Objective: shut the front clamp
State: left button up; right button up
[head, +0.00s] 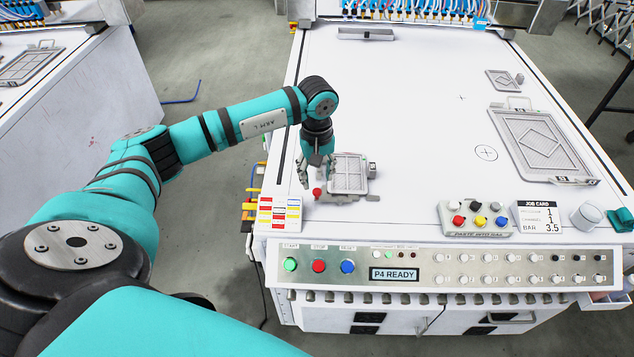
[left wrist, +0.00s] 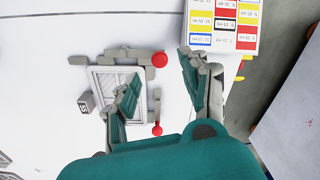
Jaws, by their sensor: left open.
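A small framed mesh plate (head: 349,174) lies in a grey fixture at the front left of the white table; it also shows in the left wrist view (left wrist: 106,84). The front clamp (left wrist: 130,55) is a grey bar at the plate's front edge, with a red knob (head: 317,192) at its left end. A second red knob (left wrist: 157,129) shows farther back in the left wrist view; the gripper hides it in the head view. My left gripper (head: 316,179) points down, open and empty. In the left wrist view its fingertips (left wrist: 159,66) lie either side of the front knob, apart from it.
A coloured label card (head: 279,213) lies front left of the fixture. A small grey block marked 55 (left wrist: 86,102) stands beside the plate. The control panel (head: 440,269) runs along the front edge. A larger framed plate (head: 541,143) lies at right; the table's middle is clear.

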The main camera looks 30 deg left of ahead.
aim_at(317, 190)
pick_arm(q)
jog(key=shift+f+p, duration=0.45)
jog(key=shift+f, duration=2.15)
grip_shut()
